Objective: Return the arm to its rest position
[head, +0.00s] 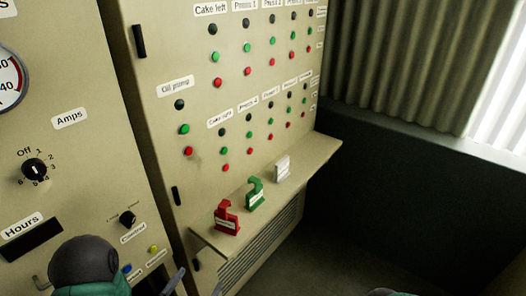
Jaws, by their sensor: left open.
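My left gripper (108,283) is at the bottom left, in front of the lower part of the left panel. My arm's dark rounded joint and teal link hide much of it. One grey finger shows on each side, spread apart, and I see nothing held between them. The small panel lamps lie close to its right finger in the picture; I cannot tell whether it touches the panel. A small piece of what may be my right arm shows at the bottom edge, right of centre. No right gripper is visible.
A beige control panel (205,110) carries rows of black, green and red buttons. A rotary knob (34,169) is at left. The floor at right looks clear.

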